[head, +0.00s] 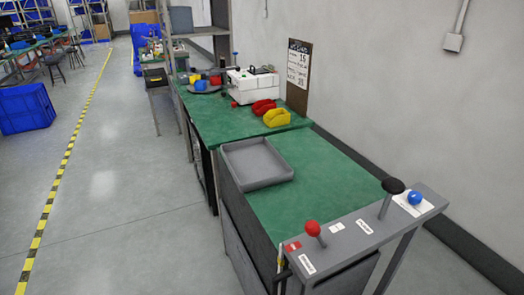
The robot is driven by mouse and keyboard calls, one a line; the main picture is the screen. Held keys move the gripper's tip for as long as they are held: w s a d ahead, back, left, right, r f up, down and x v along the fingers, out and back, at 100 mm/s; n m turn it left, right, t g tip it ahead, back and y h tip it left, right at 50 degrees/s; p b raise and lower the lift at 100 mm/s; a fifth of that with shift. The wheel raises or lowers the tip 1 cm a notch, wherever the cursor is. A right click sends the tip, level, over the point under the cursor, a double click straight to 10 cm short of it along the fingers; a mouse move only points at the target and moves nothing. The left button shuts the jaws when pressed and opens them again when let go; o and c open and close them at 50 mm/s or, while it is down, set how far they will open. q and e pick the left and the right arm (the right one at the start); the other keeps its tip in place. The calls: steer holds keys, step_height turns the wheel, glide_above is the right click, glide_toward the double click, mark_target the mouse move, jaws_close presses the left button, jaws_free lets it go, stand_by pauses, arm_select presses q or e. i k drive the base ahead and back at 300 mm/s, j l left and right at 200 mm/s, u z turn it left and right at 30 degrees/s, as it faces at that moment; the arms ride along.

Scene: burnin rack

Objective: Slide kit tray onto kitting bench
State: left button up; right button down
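A grey, shallow, rectangular kit tray (257,164) sits on the left part of the near green bench top (330,190). Its near-left side lies along the bench's left edge; I cannot tell whether it overhangs. The tray looks empty. The green kitting bench runs away from me, with a second green top section (215,117) behind the tray. Neither of my grippers shows in the head view.
A grey control bar (355,235) with a red knob (312,228), a black knob (393,186) and a blue button (415,197) crosses the near end. Red bins (264,106), yellow bins (277,118) and a white box (250,85) stand farther back. Open floor lies left.

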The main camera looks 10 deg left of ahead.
mark_target(253, 164)
steer(key=k+l+z, duration=0.1)
steer(key=k, duration=1.05)
steer(key=k+z, duration=0.1)
steer(key=z, duration=1.05)
steer(key=j, duration=0.4)
steer(key=i+j+z, duration=0.15)
steer(key=j, duration=0.3)
steer(key=i+j, duration=0.1)
steer(key=j, duration=0.55)
steer(key=i+j, duration=0.1)
steer(key=j, duration=0.55)
steer(key=i+j, duration=0.1)
steer(key=j, duration=0.55)
steer(key=i+j, duration=0.1)
steer(key=j, duration=0.55)
